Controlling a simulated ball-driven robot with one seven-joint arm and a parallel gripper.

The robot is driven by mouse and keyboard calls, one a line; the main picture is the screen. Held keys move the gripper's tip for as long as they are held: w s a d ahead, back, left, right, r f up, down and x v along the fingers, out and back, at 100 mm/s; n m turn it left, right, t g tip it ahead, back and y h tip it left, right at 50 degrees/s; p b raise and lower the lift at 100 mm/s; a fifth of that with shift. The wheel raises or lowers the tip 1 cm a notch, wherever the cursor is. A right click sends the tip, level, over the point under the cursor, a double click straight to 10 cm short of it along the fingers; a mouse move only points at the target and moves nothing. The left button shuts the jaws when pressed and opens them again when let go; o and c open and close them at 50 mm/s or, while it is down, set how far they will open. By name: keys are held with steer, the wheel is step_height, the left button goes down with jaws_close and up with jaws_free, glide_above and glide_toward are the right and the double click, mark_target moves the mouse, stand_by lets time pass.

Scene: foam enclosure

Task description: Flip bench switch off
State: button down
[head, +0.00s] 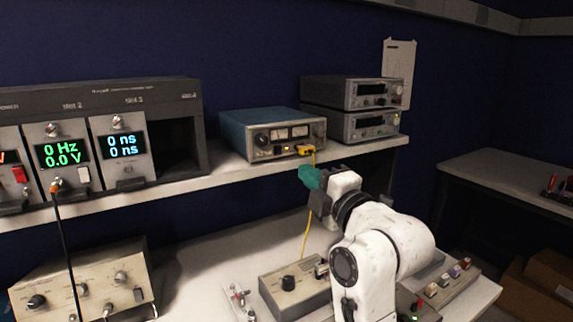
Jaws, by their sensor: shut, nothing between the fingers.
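My gripper (309,177) has teal fingertips and is shut. It is in the middle of the head view, in front of the shelf edge and below the blue-sided instrument. Which control is the bench switch is not clear. A beige box (290,287) with a black knob (288,283) sits on the bench below my gripper, with a small metal part (321,268) beside my arm. My arm hides part of this box. A grey panel box (85,284) with knobs and small controls stands at the left of the bench. No switch position can be read.
A shelf (225,172) crosses above the bench. It holds a module rack (100,94), a blue-sided instrument (270,130) with a yellow plug (305,149), and two stacked grey instruments (352,94). A yellow cable (307,235) hangs near my gripper. Bare bench (195,270) lies left of the beige box.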

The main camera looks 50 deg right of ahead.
mark_target(280, 150)
steer(key=p+x, duration=0.1)
steer(key=x, duration=0.8)
steer(key=shift+w+r, duration=0.1)
